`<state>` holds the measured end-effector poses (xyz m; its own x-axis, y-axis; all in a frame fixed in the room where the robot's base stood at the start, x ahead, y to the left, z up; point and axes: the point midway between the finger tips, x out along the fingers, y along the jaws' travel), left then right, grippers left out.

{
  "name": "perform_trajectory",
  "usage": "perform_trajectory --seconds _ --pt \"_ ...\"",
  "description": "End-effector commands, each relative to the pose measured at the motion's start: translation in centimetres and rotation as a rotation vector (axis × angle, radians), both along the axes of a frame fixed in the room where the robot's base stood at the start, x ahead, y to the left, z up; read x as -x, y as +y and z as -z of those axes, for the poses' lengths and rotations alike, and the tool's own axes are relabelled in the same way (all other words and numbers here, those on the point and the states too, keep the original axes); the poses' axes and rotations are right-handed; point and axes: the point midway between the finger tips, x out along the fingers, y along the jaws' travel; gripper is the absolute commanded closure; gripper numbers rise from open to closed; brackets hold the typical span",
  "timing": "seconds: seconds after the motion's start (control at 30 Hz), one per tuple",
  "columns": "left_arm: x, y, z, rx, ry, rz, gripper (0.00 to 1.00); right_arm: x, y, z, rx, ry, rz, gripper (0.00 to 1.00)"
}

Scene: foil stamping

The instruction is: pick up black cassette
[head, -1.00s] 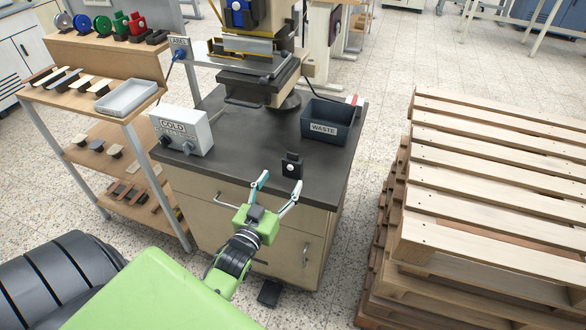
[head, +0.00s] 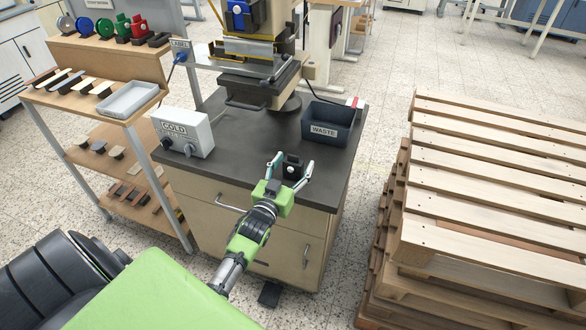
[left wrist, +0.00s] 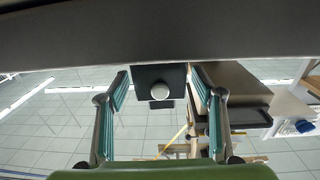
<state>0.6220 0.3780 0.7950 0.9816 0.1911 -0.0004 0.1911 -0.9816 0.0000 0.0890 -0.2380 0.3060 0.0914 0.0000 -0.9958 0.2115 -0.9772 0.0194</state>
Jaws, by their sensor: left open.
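The black cassette (head: 292,167) stands on the dark top of the cabinet near its front edge. It has a pale round knob on its face. My left gripper (head: 290,165) is open, with one finger on each side of the cassette. In the left wrist view the cassette (left wrist: 159,84) sits between the two teal-padded fingers (left wrist: 160,95), with a gap showing on both sides. My right gripper is not in view.
A grey waste bin (head: 328,122) stands behind the cassette to the right. A white control box labelled COLD (head: 183,132) is at the left of the top. The stamping press (head: 258,75) rises behind. Stacked wooden pallets (head: 480,200) stand at the right.

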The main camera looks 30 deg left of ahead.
Motion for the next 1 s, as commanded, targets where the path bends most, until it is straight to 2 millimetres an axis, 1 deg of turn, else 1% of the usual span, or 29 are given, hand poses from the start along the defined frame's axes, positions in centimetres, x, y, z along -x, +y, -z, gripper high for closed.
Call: perform_trajectory --seconds 0.07,0.1,0.17,0.2,0.23,0.27,0.33,0.37,0.57,0.73,0.87,0.93,1.0 --pt "0.0 0.0 0.0 0.0 0.0 0.0 0.39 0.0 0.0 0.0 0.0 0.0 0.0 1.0" --pt "0.0 0.0 0.0 0.0 0.0 0.0 0.44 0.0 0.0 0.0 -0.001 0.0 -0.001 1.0" --pt "0.0 0.0 0.0 0.0 0.0 0.0 0.6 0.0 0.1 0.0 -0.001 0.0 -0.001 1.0" --pt "0.0 0.0 0.0 0.0 0.0 0.0 0.7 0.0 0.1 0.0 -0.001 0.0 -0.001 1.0" --pt "0.0 0.0 0.0 0.0 0.0 0.0 0.78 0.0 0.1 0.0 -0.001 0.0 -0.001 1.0" --pt "0.0 0.0 0.0 0.0 0.0 0.0 0.83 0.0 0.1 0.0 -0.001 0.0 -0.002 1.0" --pt "0.0 0.0 0.0 0.0 0.0 0.0 0.83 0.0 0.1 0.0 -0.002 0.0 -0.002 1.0" --pt "0.0 0.0 -0.1 0.0 -0.001 0.0 0.87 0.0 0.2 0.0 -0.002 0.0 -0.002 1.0" --pt "0.0 0.0 -0.1 0.0 -0.001 0.0 0.87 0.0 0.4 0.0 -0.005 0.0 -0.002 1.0" --pt "0.0 0.0 -0.7 0.0 -0.002 0.0 0.87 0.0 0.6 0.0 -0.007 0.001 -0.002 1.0" --pt "0.0 0.0 -2.2 -0.001 -0.005 0.0 0.87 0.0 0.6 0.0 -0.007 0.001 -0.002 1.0" --pt "0.0 0.0 -3.5 -0.002 -0.007 0.001 0.87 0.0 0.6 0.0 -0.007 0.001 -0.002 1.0" --pt "1.2 0.2 -4.6 -0.004 -0.002 0.0 0.87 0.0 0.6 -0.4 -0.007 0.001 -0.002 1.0"
